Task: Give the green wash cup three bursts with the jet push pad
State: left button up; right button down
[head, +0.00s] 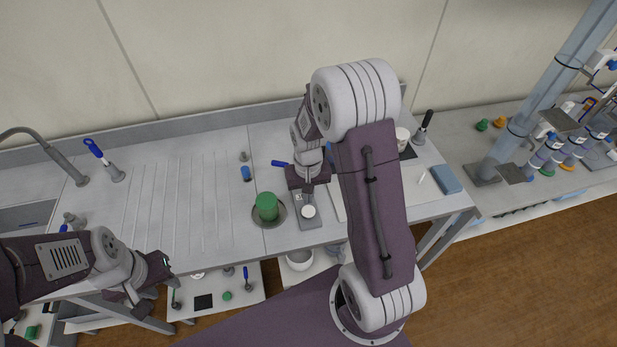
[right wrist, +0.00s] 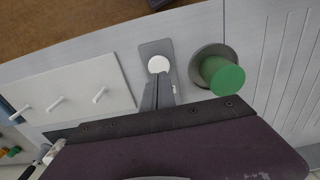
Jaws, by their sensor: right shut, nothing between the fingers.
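The green wash cup (head: 267,206) stands upright on a round grey dish on the bench; it also shows in the right wrist view (right wrist: 224,76). Beside it, to its right in the head view, the round white jet push pad (head: 308,211) sits on a grey plate (head: 312,224). The pad also shows in the right wrist view (right wrist: 159,64). My right gripper (head: 308,193) is shut and empty, its fingertips (right wrist: 158,78) close by the pad; I cannot tell whether they touch it. My left gripper (head: 152,281) is at the bench's front edge, away from the cup; its jaw opening is unclear.
A small blue piece (head: 246,174) stands behind the cup. A white board with pegs (right wrist: 75,100) lies beside the pad plate. A blue block (head: 446,179) lies at the bench's right. The grooved bench area (head: 185,200) left of the cup is clear.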

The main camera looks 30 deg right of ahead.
pick_arm(q)
jog(key=shift+s+f, duration=0.15)
jog(key=shift+s, duration=0.05)
pick_arm(e)
notch_tip(320, 180, up, 8)
pick_arm(q)
jog(key=shift+w, duration=0.15)
pick_arm(e)
jog(key=shift+w+f, duration=0.1)
jog(key=shift+f, duration=0.1)
dwell(0.3)
